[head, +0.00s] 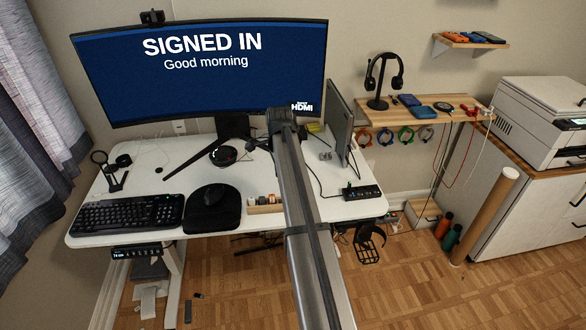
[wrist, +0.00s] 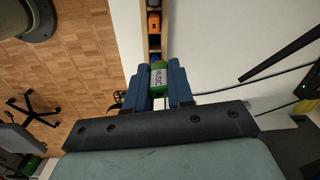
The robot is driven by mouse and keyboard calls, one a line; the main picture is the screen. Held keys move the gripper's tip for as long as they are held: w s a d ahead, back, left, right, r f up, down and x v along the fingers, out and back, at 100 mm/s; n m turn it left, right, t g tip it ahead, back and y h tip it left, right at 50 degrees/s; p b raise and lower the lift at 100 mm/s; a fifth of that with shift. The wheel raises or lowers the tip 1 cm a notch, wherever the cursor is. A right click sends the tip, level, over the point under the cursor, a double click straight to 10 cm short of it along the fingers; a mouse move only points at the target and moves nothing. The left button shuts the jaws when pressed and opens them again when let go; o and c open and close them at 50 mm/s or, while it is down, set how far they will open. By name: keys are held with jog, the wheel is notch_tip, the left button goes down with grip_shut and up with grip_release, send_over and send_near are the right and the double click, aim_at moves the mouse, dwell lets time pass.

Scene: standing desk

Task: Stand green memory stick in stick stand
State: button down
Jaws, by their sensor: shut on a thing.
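My gripper (wrist: 158,74) shows in the wrist view, its two blue fingers closed on the sides of a green stick (wrist: 158,77) with a white label reading "MUSIC". In the head view my arm hides the gripper and the stick. The wooden stick stand (head: 262,208) is on the desk's front edge, right of the mouse pad, partly covered by my arm. In the wrist view the stand (wrist: 142,45) runs up from just beyond the fingertips, with an orange stick (wrist: 154,23) and a blue one in it. I cannot tell whether the green stick touches the stand.
A black hub (head: 362,192) with cables sits at the desk's right. The monitor (head: 205,75) stands at the back. Bare white desk shows between the keyboard and monitor.

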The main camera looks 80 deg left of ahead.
jog(key=shift+d+m, duration=0.35)
jog(key=shift+m, duration=0.65)
jog(key=shift+f, duration=0.2)
jog(key=shift+f, duration=2.75)
jog(key=shift+f, duration=1.1)
jog(key=shift+r, duration=0.75)
jog(key=shift+f, duration=0.95)
dwell(1.2)
